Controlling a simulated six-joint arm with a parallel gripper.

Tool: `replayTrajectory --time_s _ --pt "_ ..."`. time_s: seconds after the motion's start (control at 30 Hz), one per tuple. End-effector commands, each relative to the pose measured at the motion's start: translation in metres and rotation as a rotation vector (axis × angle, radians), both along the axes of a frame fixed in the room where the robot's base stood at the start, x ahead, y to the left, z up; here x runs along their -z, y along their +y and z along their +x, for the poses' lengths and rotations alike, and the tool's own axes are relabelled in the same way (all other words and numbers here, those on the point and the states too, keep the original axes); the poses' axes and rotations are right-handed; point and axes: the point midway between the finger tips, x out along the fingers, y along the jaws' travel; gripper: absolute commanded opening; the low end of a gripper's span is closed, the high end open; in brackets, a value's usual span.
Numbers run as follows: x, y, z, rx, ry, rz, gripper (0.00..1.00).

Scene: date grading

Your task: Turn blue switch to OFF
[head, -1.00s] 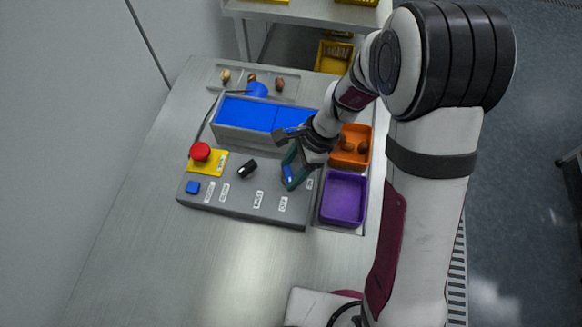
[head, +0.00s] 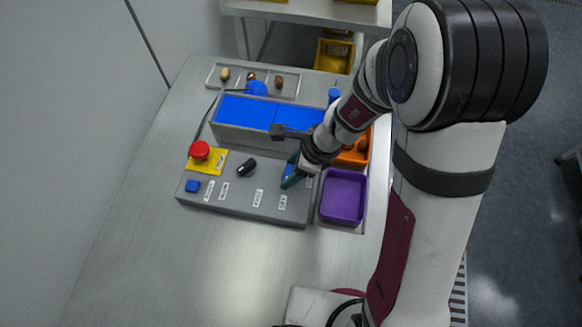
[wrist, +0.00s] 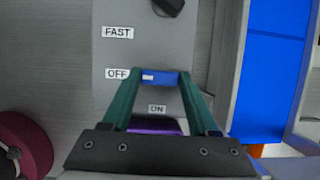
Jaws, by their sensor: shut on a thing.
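The blue switch (wrist: 165,78) is on the grey control panel (head: 232,203). In the wrist view it lies crosswise between the green fingertips of my gripper (wrist: 158,78), which is shut on it. The white mark on the switch is at its left end, facing the OFF label (wrist: 117,73). The ON label (wrist: 157,109) is below the switch in that view. In the head view my gripper (head: 289,182) is low over the right part of the panel and mostly hides the switch.
A black knob (head: 246,167), a red button (head: 200,151) and a small blue button (head: 192,186) are on the panel. A blue-topped box (head: 236,134) stands behind. Purple (head: 343,221) and orange bins are close on the right. The table front is clear.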

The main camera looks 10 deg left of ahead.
Motion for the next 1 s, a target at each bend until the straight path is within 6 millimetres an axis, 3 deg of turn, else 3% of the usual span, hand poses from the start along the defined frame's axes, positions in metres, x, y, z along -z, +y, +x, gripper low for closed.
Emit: replayTrajectory --time_s 0.27,0.3,0.47,0.8,1.0 --pt "0.000 0.000 0.000 0.000 -0.001 0.000 0.04" --pt "0.000 0.000 0.000 0.000 -0.001 0.000 0.62" --pt "0.000 0.000 0.000 0.000 0.000 0.000 0.90" --pt "-0.005 -0.002 0.001 -0.002 -0.003 0.001 0.90" --pt "-0.049 -0.020 0.002 0.000 -0.009 0.002 0.90"
